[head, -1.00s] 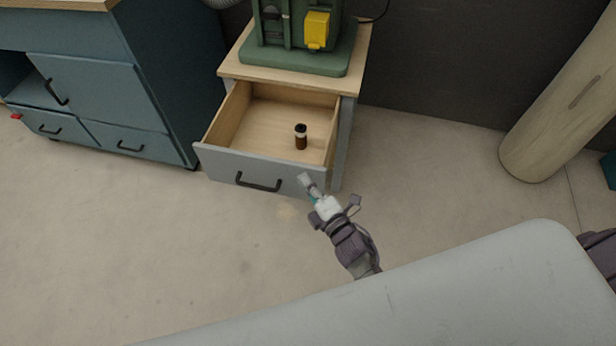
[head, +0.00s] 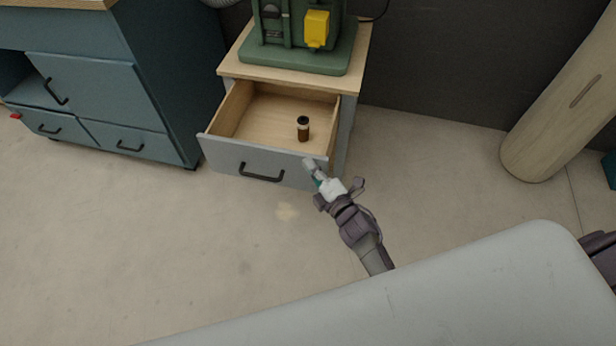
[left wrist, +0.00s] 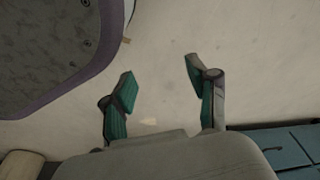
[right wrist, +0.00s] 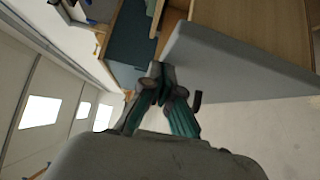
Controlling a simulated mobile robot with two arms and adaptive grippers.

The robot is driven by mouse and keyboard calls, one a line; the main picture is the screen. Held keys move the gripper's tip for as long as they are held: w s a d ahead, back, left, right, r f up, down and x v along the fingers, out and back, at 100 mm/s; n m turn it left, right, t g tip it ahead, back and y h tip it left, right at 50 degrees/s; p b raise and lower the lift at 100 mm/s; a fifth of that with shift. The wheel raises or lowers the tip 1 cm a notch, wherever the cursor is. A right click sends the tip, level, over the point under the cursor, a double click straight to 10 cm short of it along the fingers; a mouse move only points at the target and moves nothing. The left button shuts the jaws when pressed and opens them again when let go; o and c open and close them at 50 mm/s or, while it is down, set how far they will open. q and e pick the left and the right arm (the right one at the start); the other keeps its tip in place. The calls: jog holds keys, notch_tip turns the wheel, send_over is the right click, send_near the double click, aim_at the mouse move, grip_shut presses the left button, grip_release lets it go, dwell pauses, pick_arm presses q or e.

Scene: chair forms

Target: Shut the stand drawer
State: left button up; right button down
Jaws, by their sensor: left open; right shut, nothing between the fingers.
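The stand (head: 345,125) has a light wood top and grey sides. Its drawer (head: 225,158) is pulled partly out, with a grey front and a dark handle (head: 262,174). A small brown bottle (head: 303,128) stands upright inside the drawer. My right gripper (head: 312,166) is shut and empty, with its fingertips at the right end of the drawer front. In the right wrist view the shut fingers (right wrist: 160,80) are up against the grey drawer front (right wrist: 230,75). My left gripper (left wrist: 160,85) is open and empty above bare floor in the left wrist view; the head view does not show it.
A green machine with a yellow box (head: 317,30) stands on the stand. A blue cabinet (head: 110,100) is to its left. A pale wooden cylinder (head: 560,110) leans at the right. The floor before the drawer is clear.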

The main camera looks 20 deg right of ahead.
pick_arm(q)
jog(key=w+r+t+b, duration=0.1)
jog(key=w+r+b, duration=0.3)
jog(key=r, duration=1.8)
jog(key=shift+d+r+t+b, duration=0.15)
jog(key=shift+r+t+b, duration=0.2)
jog(key=shift+b, duration=1.55)
pick_arm(e)
jog(key=w+d, duration=0.5)
jog(key=w, duration=0.3)
jog(key=w+d, duration=0.5)
jog(key=w, duration=0.4)
jog(key=shift+w, duration=0.3)
